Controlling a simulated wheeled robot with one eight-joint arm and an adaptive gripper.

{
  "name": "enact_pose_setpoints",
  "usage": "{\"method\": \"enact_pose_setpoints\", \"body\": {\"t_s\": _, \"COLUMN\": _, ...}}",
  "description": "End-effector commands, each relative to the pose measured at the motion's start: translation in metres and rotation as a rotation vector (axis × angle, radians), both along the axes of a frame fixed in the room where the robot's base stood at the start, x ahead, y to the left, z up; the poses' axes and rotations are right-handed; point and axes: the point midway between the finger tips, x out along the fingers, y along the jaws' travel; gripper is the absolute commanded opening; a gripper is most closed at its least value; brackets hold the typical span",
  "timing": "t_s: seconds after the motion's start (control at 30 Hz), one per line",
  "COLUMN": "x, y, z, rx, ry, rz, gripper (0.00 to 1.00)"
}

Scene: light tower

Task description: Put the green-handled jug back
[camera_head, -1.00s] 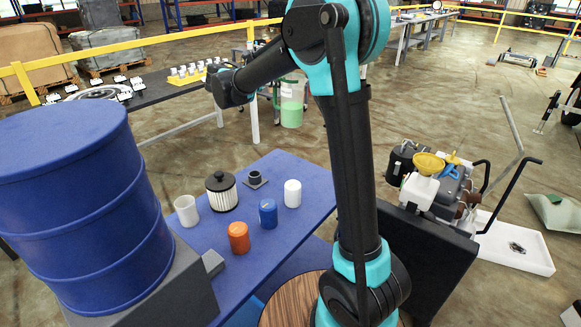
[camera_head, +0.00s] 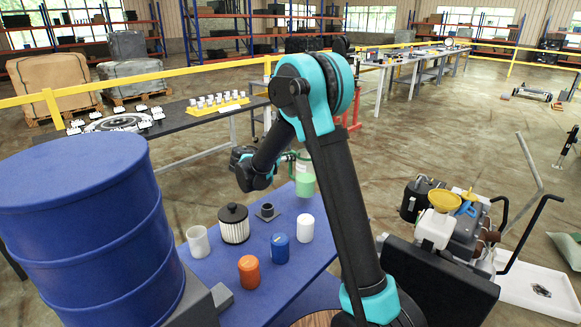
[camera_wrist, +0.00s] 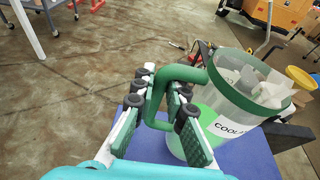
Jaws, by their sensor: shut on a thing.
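The green-handled jug (camera_head: 304,184) is a clear container with green liquid, a green rim and a coolant label. My gripper (camera_wrist: 167,105) is shut on its green handle (camera_wrist: 178,73) in the wrist view. The jug (camera_wrist: 218,127) looks upright or nearly so there, with the blue table (camera_wrist: 248,158) below. In the head view my arm reaches over the far edge of the blue table (camera_head: 205,262), and the jug shows at that far edge. I cannot tell whether its base touches the tabletop.
On the table stand a white cup (camera_head: 198,243), a black-lidded filter (camera_head: 233,225), an orange canister (camera_head: 249,272), a blue canister (camera_head: 279,248) and a white canister (camera_head: 305,228). A blue drum (camera_head: 85,235) stands at left. An engine (camera_head: 462,225) stands at right.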

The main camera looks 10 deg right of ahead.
Motion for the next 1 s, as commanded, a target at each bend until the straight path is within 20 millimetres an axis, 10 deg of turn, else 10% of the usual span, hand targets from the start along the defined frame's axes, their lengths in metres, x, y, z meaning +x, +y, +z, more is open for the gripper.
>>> {"method": "enact_pose_setpoints", "body": {"t_s": 0.5, "x": 0.000, "y": 0.000, "z": -0.040, "rx": 0.000, "ry": 0.000, "rz": 0.000, "gripper": 0.00}}
{"method": "enact_pose_setpoints", "body": {"t_s": 0.7, "x": 0.000, "y": 0.000, "z": -0.040, "rx": 0.001, "ry": 0.001, "rz": 0.000, "gripper": 0.33}}
{"method": "enact_pose_setpoints", "body": {"t_s": 1.0, "x": 0.000, "y": 0.000, "z": -0.041, "rx": 0.000, "ry": 0.000, "rz": 0.000, "gripper": 0.33}}
